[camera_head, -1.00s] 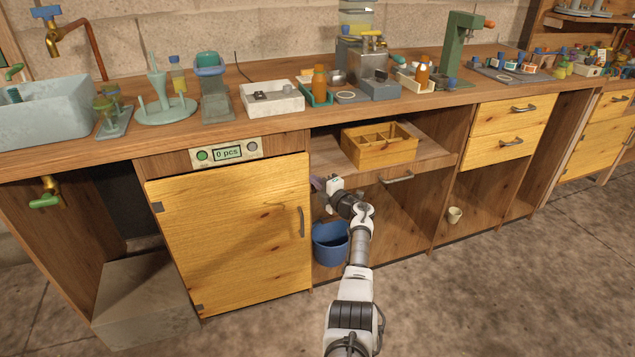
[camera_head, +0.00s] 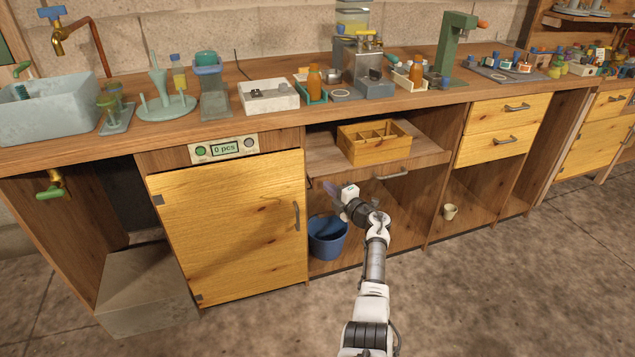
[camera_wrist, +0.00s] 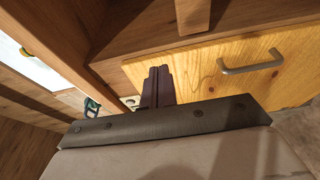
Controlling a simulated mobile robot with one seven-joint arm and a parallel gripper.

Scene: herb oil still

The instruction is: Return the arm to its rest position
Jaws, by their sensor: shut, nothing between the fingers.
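My gripper (camera_head: 333,191) is in front of the open bay under the workbench, below the pull-out shelf, and holds nothing. In the wrist view my gripper's two dark fingers (camera_wrist: 158,88) lie together, shut, with a yellow wooden front and its grey handle (camera_wrist: 250,64) beyond them. My arm reaches up from the bottom of the head view to the gripper. The fingers are small and partly hidden by the wrist in the head view.
The pull-out shelf (camera_head: 430,157) carries a divided wooden box (camera_head: 374,151). A blue bucket (camera_head: 327,240) stands in the bay behind my arm. The cupboard door (camera_head: 228,235) to the left is closed. A small cup (camera_head: 450,211) is at the right. The floor in front is clear.

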